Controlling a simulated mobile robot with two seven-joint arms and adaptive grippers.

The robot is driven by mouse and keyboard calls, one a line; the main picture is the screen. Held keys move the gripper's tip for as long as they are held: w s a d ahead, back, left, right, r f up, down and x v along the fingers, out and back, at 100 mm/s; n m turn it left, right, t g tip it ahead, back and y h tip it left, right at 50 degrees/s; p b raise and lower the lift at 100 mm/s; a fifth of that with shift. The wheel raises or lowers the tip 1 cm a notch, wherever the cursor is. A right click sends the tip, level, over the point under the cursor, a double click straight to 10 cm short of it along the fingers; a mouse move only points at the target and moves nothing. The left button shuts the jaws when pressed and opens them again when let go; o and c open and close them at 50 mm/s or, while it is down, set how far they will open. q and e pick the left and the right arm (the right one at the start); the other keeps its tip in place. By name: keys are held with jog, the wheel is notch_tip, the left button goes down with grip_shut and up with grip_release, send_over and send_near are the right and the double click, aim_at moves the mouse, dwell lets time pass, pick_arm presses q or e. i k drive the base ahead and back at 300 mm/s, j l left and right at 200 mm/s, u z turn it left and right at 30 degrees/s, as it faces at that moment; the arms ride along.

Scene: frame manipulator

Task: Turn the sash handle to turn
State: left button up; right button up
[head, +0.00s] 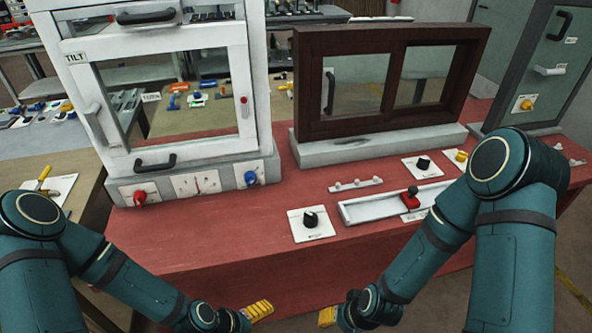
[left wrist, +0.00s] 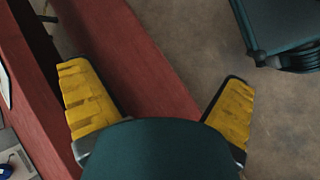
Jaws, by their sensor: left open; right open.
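The white window sash frame (head: 172,150) stands at the left of the red table in the head view. A grey lever handle (head: 94,118) sits on its left stile and hangs roughly downward. A "TILT" label (head: 76,58) is above it; a smaller label (head: 151,97) to its right is too small to read. A black bow handle (head: 155,163) is on the bottom rail. My left gripper (head: 258,311) is low at the table's front edge, far from the handles. In the left wrist view its yellow fingers (left wrist: 165,100) are wide apart and empty. My right gripper (head: 328,316) is partly visible, near the bottom edge.
A brown sliding window (head: 385,128) stands at the middle back, and a grey cabinet door (head: 540,70) at the right. Knob panels (head: 311,223) and a slider tray (head: 395,203) lie on the red table (head: 220,240). The table's front left part is clear.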

aim_at(91, 113)
jog(key=u, duration=1.25)
